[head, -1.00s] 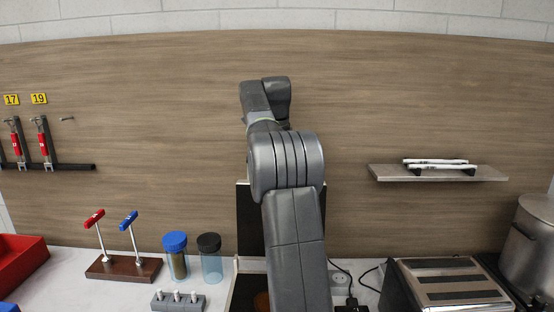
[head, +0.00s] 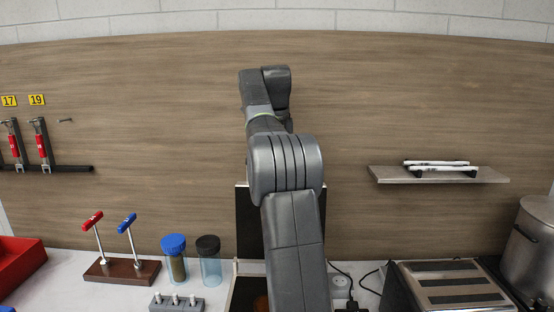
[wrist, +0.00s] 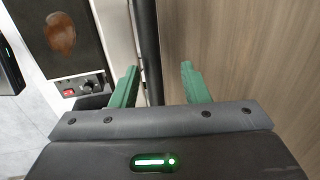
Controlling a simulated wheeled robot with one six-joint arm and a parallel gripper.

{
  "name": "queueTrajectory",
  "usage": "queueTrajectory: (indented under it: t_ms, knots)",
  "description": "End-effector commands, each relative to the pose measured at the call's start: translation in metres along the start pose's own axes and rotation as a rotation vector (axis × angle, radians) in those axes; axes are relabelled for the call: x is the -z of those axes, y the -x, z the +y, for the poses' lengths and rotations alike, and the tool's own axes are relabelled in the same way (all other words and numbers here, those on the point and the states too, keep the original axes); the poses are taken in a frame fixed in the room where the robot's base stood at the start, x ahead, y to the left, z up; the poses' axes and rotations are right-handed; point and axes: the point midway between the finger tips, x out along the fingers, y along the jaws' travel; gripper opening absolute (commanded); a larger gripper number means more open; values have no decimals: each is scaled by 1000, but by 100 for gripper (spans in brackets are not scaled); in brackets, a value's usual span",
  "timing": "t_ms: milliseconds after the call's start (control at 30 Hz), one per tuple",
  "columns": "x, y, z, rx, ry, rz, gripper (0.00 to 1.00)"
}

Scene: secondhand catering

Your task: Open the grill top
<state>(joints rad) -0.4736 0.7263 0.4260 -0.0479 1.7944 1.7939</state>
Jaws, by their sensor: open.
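The grill (wrist: 71,57) shows in the wrist view as a dark plate with a brown patch, a pale edge and a front panel with a red switch and knob. In the head view its plate (head: 245,292) is partly behind my arm. A black panel (head: 250,215), which looks like the grill top, stands upright at the plate's back. In the wrist view it seems to be the narrow black bar (wrist: 148,50) seen edge-on. My gripper (wrist: 160,72) has its green fingers apart, with the bar's lower end between them; contact cannot be told. The head view does not show the fingers.
A toaster (head: 452,285) and a steel pot (head: 530,240) stand right of the grill, with cables and a socket between. Two jars (head: 174,258) and a stand with red and blue handles (head: 122,270) are left. A wooden wall rises close behind; a shelf (head: 437,174) hangs right.

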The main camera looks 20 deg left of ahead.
Motion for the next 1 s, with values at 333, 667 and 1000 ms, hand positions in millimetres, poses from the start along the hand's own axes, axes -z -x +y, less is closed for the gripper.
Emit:
queueTrajectory:
  t_ms: [333, 667, 1000]
  knots:
    - [0, 39, -1, 2, 0, 0, 41]
    - [0, 43, 0, 0, 0, 0, 41]
    - [0, 29, 0, -3, 0, 1, 41]
